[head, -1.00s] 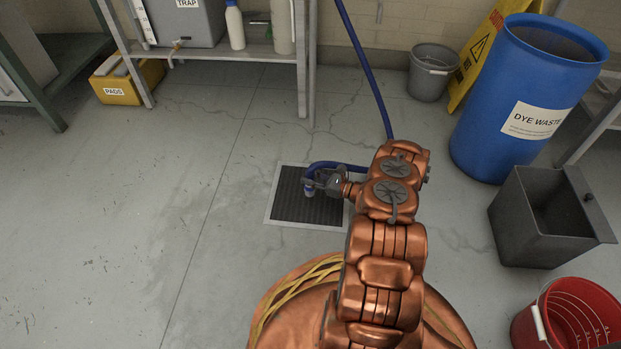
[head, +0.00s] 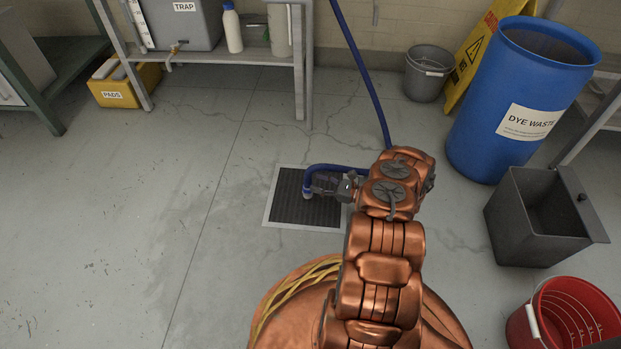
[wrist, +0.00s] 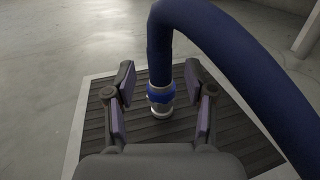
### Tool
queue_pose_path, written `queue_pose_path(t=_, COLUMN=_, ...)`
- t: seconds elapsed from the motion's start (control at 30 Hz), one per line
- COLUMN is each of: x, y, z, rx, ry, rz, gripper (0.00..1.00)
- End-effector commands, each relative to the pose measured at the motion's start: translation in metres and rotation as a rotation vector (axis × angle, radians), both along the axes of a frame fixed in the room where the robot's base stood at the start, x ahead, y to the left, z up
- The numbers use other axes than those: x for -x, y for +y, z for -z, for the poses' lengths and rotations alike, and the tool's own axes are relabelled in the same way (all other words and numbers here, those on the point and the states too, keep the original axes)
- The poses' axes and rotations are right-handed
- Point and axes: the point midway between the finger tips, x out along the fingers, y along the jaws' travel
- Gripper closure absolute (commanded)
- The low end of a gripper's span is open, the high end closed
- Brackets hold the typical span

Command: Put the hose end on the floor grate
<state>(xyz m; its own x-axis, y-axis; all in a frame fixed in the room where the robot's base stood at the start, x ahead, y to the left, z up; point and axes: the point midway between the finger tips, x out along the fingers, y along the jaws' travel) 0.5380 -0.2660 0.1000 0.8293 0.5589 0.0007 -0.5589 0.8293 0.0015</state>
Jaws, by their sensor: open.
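The dark floor grate (head: 300,211) lies in a pale frame on the floor; it also shows in the wrist view (wrist: 100,128). The blue hose (head: 361,75) comes down from the back and bends over behind my arm. Its end (head: 307,192), with a blue collar and pale metal tip, points down over the grate. In the wrist view the hose end (wrist: 160,99) stands between my fingers, with its tip at the grate surface. My gripper (head: 325,185) is open around it, with a gap on each side; the wrist view shows both fingers (wrist: 160,82) apart.
A blue dye waste drum (head: 519,92), a grey open bin (head: 540,215) and a red bucket (head: 563,312) stand to the right. A grey bucket (head: 427,74) and a shelf (head: 240,56) are at the back. The floor left of the grate is clear.

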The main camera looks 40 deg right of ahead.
Motion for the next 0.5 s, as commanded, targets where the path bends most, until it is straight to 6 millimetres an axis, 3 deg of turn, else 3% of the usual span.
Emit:
queue_pose_path(t=0.23, x=0.039, y=-0.025, z=-0.001, rx=0.001, ry=0.004, rz=-0.001, gripper=0.46)
queue_pose_path(t=0.5, x=0.06, y=-0.04, z=0.0, rx=0.001, ry=0.0, rz=-0.002, gripper=0.46)
